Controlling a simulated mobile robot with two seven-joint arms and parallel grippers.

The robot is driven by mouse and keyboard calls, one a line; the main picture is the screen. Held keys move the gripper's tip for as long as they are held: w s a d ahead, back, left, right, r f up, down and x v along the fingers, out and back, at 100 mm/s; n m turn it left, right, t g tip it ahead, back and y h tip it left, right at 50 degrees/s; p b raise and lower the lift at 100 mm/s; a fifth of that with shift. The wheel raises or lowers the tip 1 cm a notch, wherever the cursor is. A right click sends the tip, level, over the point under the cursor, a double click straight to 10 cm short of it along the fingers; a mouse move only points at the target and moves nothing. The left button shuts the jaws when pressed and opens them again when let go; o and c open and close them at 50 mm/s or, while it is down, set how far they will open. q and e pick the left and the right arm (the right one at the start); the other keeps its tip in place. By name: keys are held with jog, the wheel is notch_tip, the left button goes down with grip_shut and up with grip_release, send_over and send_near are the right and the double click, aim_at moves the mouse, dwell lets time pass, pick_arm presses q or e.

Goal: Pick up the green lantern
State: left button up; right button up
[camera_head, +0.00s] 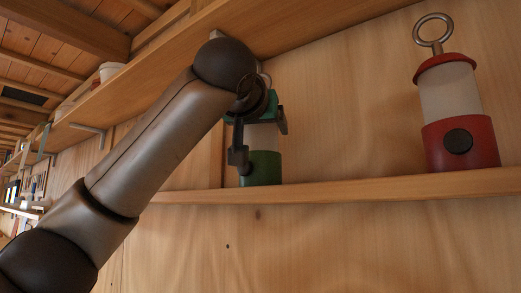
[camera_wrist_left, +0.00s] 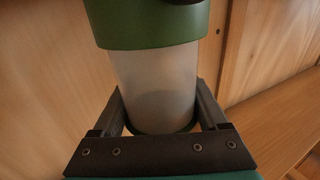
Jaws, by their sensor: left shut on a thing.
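The green lantern (camera_head: 262,168) is upright at the shelf in the head view, its green base at the shelf's top face. I cannot tell whether it rests there or is slightly raised. My left gripper (camera_head: 256,128) reaches it from the left and hides much of its upper part. In the left wrist view, the two dark fingers of the gripper (camera_wrist_left: 160,100) lie on either side of the lantern's frosted white body (camera_wrist_left: 155,85), shut on it. A green band of the lantern (camera_wrist_left: 150,30) shows above the fingers. My right gripper is not in view.
A red lantern (camera_head: 461,145) with a ring on top stands on the same wooden shelf (camera_head: 350,188), well to the right. Another shelf (camera_head: 300,30) runs above. A plywood wall (camera_head: 340,110) is close behind. The shelf between the lanterns is clear.

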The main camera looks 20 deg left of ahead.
pick_arm(q)
jog(key=shift+r, duration=0.1)
jog(key=shift+c, duration=0.7)
jog(key=shift+r, duration=0.1)
